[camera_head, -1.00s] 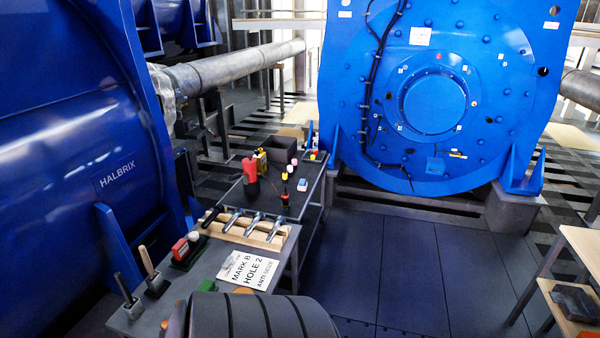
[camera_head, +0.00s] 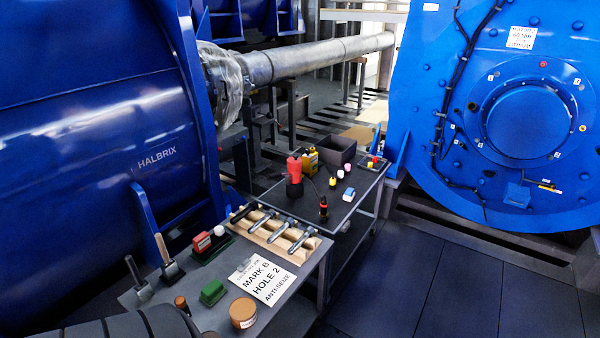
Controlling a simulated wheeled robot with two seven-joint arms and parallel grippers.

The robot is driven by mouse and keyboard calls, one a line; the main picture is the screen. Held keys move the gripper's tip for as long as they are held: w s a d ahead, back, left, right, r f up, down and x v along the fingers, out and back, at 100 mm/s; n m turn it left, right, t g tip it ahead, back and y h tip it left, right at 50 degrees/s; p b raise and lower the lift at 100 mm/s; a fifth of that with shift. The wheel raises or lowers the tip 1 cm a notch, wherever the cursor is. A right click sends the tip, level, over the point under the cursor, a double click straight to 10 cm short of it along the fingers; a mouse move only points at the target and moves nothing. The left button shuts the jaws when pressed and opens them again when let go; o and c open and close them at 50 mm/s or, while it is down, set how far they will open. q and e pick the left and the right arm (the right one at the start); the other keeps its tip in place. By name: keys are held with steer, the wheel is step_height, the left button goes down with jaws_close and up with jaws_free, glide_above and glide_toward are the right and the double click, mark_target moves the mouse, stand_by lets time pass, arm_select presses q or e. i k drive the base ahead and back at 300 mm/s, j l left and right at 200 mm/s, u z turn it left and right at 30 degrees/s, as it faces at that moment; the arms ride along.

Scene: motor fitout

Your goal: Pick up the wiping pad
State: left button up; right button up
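I cannot tell for sure which thing is the wiping pad. A small green block (camera_head: 212,291) lies on the near grey bench (camera_head: 205,270), left of the round orange-brown tin (camera_head: 243,312). A small blue-and-white block (camera_head: 349,194) lies on the farther cart top (camera_head: 325,212). Another small blue piece (camera_head: 517,195) sits on the face of the blue motor. Neither of my grippers shows in the head view. A black ribbed shape at the bottom left hides the near end of the bench.
A white "MARK B HOLE 2" card (camera_head: 263,278) lies right of the green block. A wooden rack (camera_head: 283,236) holds several metal tools behind it. Two handled tools (camera_head: 165,256) stand at the bench's left. A red device (camera_head: 294,176) stands on the cart. Dark floor (camera_head: 440,285) is open at right.

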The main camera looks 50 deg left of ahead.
mark_target(349, 194)
steer(key=i+j+u, duration=0.2)
steer(key=i+u, duration=0.15)
steer(key=i, duration=0.35)
steer(key=i+u, duration=0.35)
steer(key=i, duration=0.35)
steer(key=i+u, duration=0.35)
steer(key=i+l+u, duration=0.3)
steer(key=i, duration=0.15)
steer(key=i+l+u, duration=0.1)
steer(key=i+u, duration=0.25)
